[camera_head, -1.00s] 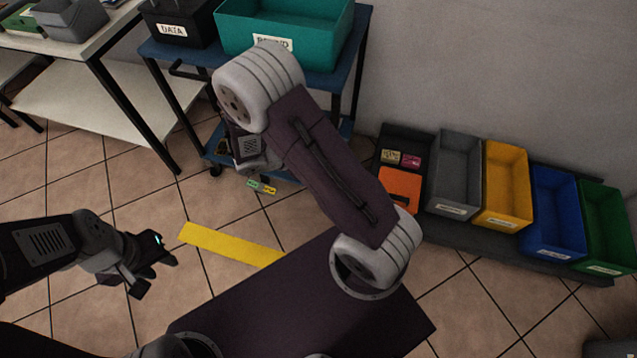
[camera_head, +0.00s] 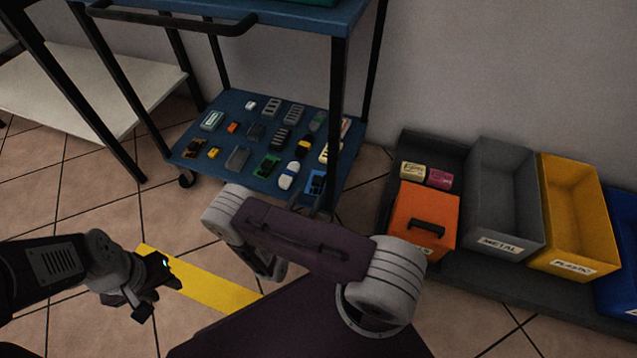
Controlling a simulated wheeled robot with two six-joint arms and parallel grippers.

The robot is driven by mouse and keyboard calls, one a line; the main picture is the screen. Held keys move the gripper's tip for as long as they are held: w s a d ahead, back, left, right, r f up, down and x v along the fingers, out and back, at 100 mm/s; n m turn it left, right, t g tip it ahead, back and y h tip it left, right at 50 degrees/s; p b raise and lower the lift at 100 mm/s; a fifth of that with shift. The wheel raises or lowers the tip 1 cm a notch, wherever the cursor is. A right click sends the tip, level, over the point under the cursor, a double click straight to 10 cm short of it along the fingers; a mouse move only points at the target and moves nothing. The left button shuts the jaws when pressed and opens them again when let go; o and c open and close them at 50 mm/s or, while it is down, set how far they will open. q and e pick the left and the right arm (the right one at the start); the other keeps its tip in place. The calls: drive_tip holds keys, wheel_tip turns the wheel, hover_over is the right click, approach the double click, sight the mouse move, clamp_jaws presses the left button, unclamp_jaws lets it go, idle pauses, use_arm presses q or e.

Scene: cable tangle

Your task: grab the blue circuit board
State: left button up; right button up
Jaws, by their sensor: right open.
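The blue circuit board (camera_head: 315,182) lies on the lower blue shelf of the cart, at its front right corner by the cart leg. My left gripper (camera_head: 158,298) hangs over the floor at the lower left, away from the shelf, with its fingers apart and nothing between them. My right arm reaches across the middle, and its upper link hides most of the forearm and wrist. Dark finger-like parts of my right gripper (camera_head: 318,207) show just above that link, close to the board's near side. It is open; whether it touches the board cannot be told.
Other small parts crowd the shelf, including a green board (camera_head: 267,165) and a white rounded item (camera_head: 289,176) beside the blue board. The cart leg (camera_head: 337,120) stands close behind. An orange box (camera_head: 423,217) and a grey bin (camera_head: 503,200) stand at right.

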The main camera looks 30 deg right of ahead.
sight(315, 184)
drive_tip(key=shift+w+d+f, duration=0.4)
drive_tip(key=shift+d+f, duration=0.05)
drive_tip(key=shift+d, duration=0.15)
drive_tip(key=shift+w+d+r+b, duration=0.1)
drive_tip(key=shift+w+d+b, duration=0.15)
drive_tip(key=shift+b, duration=0.1)
drive_tip(key=b+x, duration=0.4)
drive_tip(key=shift+w+d+f+b, duration=0.2)
drive_tip(key=shift+w+f+b, duration=0.05)
drive_tip(key=shift+b, duration=0.05)
drive_tip(key=shift+w+r, duration=0.1)
use_arm(q)
wheel_tip(315, 184, down, 6)
use_arm(e)
drive_tip(key=shift+r, duration=0.1)
clamp_jaws()
